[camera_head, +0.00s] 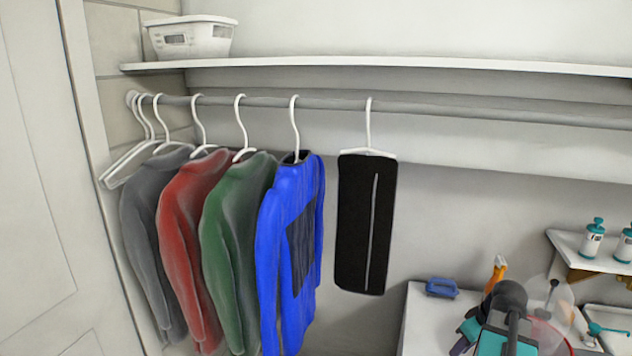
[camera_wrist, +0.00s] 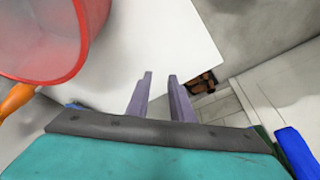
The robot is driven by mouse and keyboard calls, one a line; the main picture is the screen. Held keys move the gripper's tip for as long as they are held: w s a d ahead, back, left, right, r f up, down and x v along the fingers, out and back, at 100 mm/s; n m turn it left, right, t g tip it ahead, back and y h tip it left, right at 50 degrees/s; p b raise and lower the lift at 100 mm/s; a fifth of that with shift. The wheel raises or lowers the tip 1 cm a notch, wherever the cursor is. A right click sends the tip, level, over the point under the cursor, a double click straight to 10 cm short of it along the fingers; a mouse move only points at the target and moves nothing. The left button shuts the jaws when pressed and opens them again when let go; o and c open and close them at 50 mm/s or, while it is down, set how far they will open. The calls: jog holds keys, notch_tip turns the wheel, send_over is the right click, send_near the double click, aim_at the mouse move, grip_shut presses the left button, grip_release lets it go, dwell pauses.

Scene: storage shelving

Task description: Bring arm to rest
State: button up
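My gripper (camera_wrist: 160,75) shows in the wrist view with two grey-purple fingers standing apart. Nothing is between them, so it is open and empty. It is over a white surface (camera_wrist: 160,35), close to that surface's edge. In the head view my teal and dark arm is folded at the lower right, in front of the white counter (camera_head: 424,318). My fingers are mostly hidden there behind the arm.
A red-rimmed container (camera_wrist: 40,45) is close to my gripper's left. A blue item (camera_head: 441,287) and an orange-handled item (camera_head: 497,268) are on the counter. A blue top (camera_head: 290,245), other clothes and a black hanging item (camera_head: 365,225) hang left. Bottles (camera_head: 592,240) stand right.

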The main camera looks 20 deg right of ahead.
jog(key=w+a+f+g, duration=0.1)
jog(key=w+a+f, duration=0.25)
jog(key=a, duration=0.35)
jog(key=w+a+f, duration=0.3)
jog(key=a+f, duration=0.1)
jog(key=a, duration=0.3)
jog(key=w+a+f+g, duration=0.1)
jog(key=w+a+f, duration=0.2)
jog(key=a, duration=0.4)
jog(key=s+a+f+m+g, duration=0.1)
jog(key=a+f, duration=0.4)
jog(key=a, duration=0.6)
jog(key=a+f+g, duration=0.1)
jog(key=a+f, duration=0.4)
jog(key=a, duration=0.5)
jog(key=s+f+g+b, duration=0.1)
jog(key=s+f+g, duration=0.1)
jog(key=s+f, duration=0.8)
jog(key=s+f+g+b, duration=0.1)
jog(key=s+f+g, duration=0.2)
jog(key=s+f, duration=0.6)
jog(key=s, duration=0.7)
jog(key=shift+f+h, duration=0.3)
jog(key=shift+f, duration=0.1)
jog(key=shift+a, duration=0.1)
